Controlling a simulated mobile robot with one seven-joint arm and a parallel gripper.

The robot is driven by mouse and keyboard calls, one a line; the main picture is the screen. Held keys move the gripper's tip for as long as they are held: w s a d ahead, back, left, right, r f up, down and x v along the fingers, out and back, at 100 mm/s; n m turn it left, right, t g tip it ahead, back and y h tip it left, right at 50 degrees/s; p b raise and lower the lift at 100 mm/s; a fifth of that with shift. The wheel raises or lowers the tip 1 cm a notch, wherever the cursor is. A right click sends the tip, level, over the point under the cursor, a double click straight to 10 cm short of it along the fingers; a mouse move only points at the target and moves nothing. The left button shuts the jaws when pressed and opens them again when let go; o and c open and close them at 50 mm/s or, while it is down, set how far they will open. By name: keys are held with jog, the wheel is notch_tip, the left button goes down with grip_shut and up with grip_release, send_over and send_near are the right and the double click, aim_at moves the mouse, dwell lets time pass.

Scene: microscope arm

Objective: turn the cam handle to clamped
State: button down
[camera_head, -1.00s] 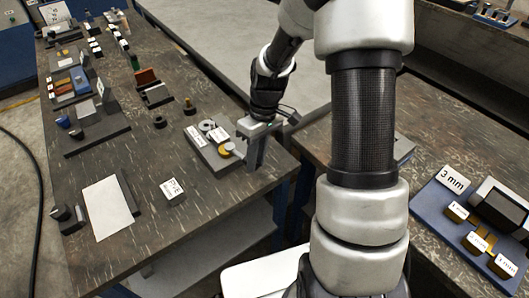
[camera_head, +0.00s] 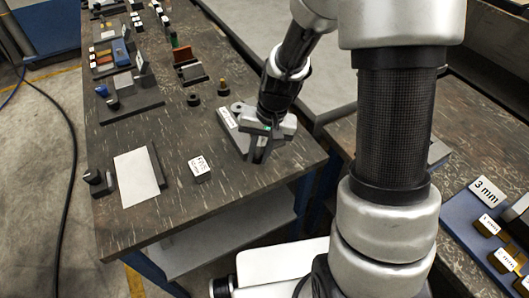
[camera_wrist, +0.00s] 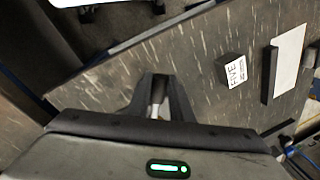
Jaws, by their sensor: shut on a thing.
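The clamp fixture, a grey block with white labels (camera_head: 229,118), sits near the right edge of the wooden table in the head view. My gripper (camera_head: 258,156) points down over the fixture's near right end and covers much of it. In the wrist view my gripper (camera_wrist: 158,80) has its two dark fingers close together around a small pale grey piece (camera_wrist: 156,98), which looks like the cam handle. The handle's angle and most of its shape are hidden by the fingers and hand.
A white block labelled FIVE (camera_head: 199,168) stands left of the gripper; it also shows in the wrist view (camera_wrist: 230,68). A white sheet (camera_head: 138,177) lies further left. Small parts and trays fill the far table. Bare table lies between the block and the fixture.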

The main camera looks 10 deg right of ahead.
jog(key=shift+a+m, duration=0.3)
jog(key=c, duration=1.6)
grip_release()
jog(key=d+r+p, duration=0.1)
jog(key=r, duration=0.4)
jog(key=d+r+p, duration=0.1)
jog(key=r, duration=0.5)
jog(key=s+d+r, duration=0.1)
jog(key=r, duration=0.5)
jog(key=shift+d+p, duration=0.15)
jog(key=shift+p, duration=0.25)
